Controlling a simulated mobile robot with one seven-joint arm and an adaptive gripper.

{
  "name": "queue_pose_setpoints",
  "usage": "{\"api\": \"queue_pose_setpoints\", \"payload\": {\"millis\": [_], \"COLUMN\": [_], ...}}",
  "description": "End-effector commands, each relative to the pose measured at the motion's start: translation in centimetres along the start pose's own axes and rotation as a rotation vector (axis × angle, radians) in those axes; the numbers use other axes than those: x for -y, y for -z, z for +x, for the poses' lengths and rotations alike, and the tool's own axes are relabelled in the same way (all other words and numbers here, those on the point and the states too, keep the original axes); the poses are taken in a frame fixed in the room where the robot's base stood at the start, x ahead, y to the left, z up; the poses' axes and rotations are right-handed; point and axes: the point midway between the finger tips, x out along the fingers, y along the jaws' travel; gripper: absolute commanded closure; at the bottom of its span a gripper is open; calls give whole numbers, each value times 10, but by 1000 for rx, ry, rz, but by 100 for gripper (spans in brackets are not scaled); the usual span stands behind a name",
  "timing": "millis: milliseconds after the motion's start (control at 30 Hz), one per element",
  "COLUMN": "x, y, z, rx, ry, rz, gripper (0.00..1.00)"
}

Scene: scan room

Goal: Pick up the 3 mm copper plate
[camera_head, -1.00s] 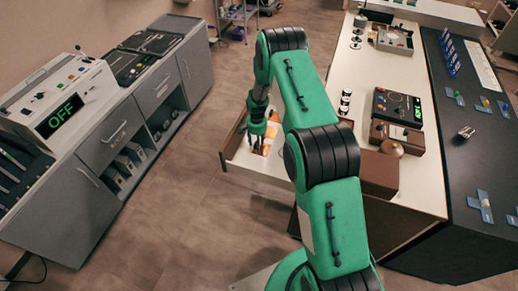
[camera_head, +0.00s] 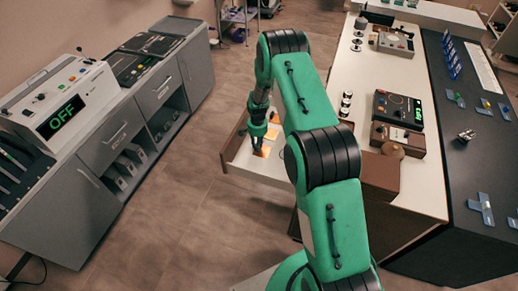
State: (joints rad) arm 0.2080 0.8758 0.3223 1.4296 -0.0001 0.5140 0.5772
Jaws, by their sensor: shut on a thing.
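My gripper (camera_head: 257,147) points down into an open drawer (camera_head: 243,165) at the side of the white-topped bench. It is shut on a small orange copper-coloured plate (camera_head: 263,152) at its fingertips, low in the drawer. Another orange piece (camera_head: 271,133) shows just behind the gripper, partly covered by it and my arm. Which plate is 3 mm thick cannot be read at this size. My green arm hides the right part of the drawer.
The white benchtop (camera_head: 335,75) carries a dark control box (camera_head: 398,110) and a brown box (camera_head: 380,172) close to my arm. A grey cabinet row with an OFF display (camera_head: 62,117) stands left. The floor between is clear.

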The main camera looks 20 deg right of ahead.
Motion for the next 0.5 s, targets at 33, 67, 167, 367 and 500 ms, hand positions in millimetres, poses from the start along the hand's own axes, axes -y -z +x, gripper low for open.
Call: {"api": "queue_pose_setpoints", "payload": {"millis": [33,67,167,367,500], "x": [0,0,0,1,1], "y": [0,0,1,1,1], "z": [-1,-1,-5,-23,-44], "rx": [-1,-1,-1,-2,-2], "ry": [0,0,1,1,1], "rz": [0,0,0,0,0], "gripper": [100,100,100,100,100]}}
